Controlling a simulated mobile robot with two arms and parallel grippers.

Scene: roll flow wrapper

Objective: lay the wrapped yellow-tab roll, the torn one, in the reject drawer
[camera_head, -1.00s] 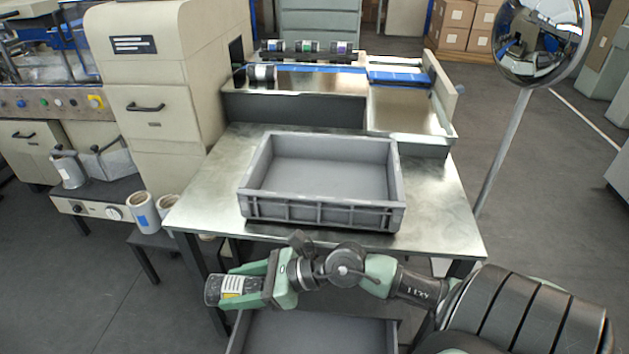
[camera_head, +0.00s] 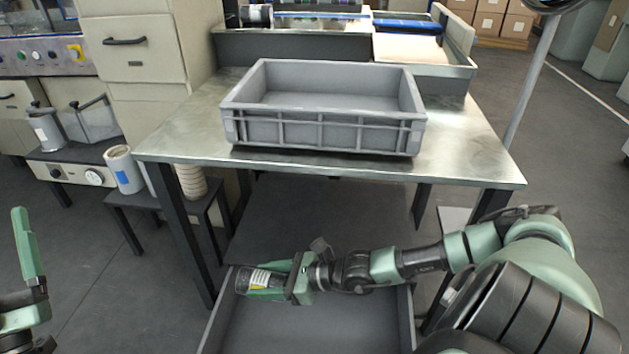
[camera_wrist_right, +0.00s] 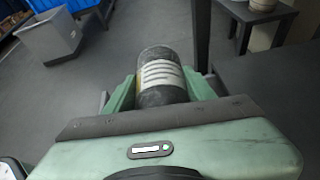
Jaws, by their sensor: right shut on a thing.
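The wrapped roll (camera_head: 240,280) is dark, with a white label and a yellow patch. My right gripper (camera_head: 266,284) is shut on it, holding it sideways over the left part of the open grey drawer (camera_head: 312,326) below the table. In the right wrist view the roll (camera_wrist_right: 162,78) sits between the green fingers (camera_wrist_right: 160,92). I cannot make out the tear. The drawer's visible floor looks empty, though my right arm hides part of it. My left gripper (camera_head: 28,250) is at the left edge, partly cut off, with one finger raised and apart; it looks empty.
An empty grey crate (camera_head: 322,130) stands on the metal table (camera_head: 185,140), above and behind the drawer. A table leg (camera_head: 185,235) rises left of the drawer. White rolls (camera_head: 123,170) stand on a low stool at the left.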

